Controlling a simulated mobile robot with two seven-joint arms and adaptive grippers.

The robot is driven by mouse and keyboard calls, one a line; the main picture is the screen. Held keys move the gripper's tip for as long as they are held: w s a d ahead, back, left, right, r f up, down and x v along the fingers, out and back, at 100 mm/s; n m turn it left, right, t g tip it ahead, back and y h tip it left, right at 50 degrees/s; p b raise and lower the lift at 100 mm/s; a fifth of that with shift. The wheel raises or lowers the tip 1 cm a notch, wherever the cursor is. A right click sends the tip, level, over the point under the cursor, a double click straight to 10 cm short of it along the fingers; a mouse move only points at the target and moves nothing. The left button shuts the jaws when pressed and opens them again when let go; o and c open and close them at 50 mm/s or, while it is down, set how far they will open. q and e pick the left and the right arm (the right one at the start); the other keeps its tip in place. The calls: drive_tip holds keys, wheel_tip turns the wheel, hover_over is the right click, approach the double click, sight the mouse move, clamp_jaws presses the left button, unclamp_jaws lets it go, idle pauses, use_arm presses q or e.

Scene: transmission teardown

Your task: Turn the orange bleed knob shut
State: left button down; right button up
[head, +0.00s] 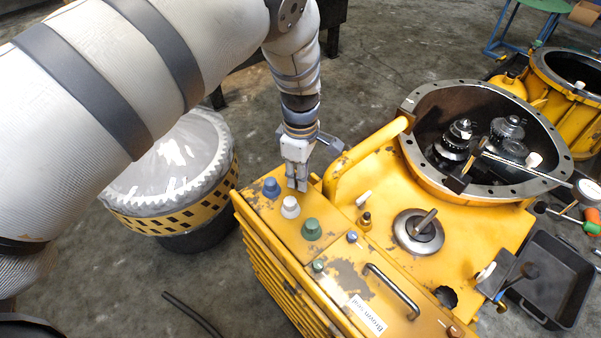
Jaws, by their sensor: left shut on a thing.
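My left gripper (298,186) points down at the top panel of the yellow housing (268,208). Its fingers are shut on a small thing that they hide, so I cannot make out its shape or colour. A white knob (290,207) stands just in front of the fingertips. A blue knob (271,188) is to their left and a green knob (311,229) is nearer and to the right. No orange knob shows on the panel; the fingers cover the spot behind the white one. My right gripper is not in view.
A yellow tube (368,155) rises right of the gripper, by the open round housing (415,100) with gears. A metal handle (392,292) and small green (318,265) and blue (352,236) caps stand nearer. A black tray (545,305) is at right, a drum (165,165) at left.

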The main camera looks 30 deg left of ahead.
use_arm(q)
drive_tip(key=m+p, duration=0.1)
drive_tip(key=m, duration=0.3)
drive_tip(key=m+p, duration=0.1)
drive_tip(key=m, duration=0.3)
drive_tip(key=shift+m, duration=0.3)
drive_tip(key=m, duration=0.4)
drive_tip(key=shift+m+p, duration=0.3)
drive_tip(key=shift+m, duration=2.4)
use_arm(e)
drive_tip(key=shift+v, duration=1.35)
use_arm(q)
drive_tip(key=c, duration=1.4)
unclamp_jaws()
drive_tip(key=shift+o, duration=0.2)
